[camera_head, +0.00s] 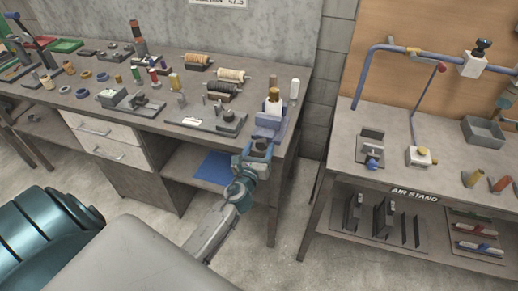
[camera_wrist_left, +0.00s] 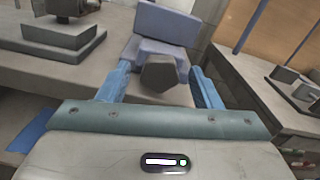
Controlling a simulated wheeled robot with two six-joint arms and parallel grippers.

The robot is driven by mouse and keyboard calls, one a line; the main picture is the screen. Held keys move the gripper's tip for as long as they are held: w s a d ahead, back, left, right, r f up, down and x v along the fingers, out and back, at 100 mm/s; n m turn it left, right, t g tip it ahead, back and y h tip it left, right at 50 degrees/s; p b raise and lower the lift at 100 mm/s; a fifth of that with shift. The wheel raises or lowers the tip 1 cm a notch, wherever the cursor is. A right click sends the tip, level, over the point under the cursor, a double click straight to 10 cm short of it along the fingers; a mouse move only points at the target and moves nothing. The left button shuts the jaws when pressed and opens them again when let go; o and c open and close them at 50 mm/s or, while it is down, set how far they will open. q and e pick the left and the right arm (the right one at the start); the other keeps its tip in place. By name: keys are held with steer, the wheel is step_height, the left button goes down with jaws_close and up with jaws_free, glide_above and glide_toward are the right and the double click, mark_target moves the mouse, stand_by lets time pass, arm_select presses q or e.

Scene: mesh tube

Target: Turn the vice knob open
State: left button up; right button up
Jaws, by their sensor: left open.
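A blue-purple vice (camera_head: 268,127) sits at the front right corner of the left workbench. It also shows in the left wrist view (camera_wrist_left: 152,45), with a dark many-sided knob (camera_wrist_left: 159,74) on its near side. My left gripper (camera_head: 260,145) reaches up to the vice from the front. In the left wrist view, its two blue fingers (camera_wrist_left: 160,84) are apart, with the knob in the gap between them. Whether a finger touches the knob cannot be told. My right gripper is in neither view.
The left workbench (camera_head: 60,115) carries spools, small blocks and metal fixtures. A white bottle (camera_head: 294,89) stands near the vice. The right bench (camera_head: 320,184), marked AIR STAND, holds a blue pipe frame (camera_head: 367,77) and several fittings. A floor gap separates the benches.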

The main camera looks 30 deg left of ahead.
arm_select(q)
steer(key=c, duration=1)
steer(key=shift+n, duration=0.4)
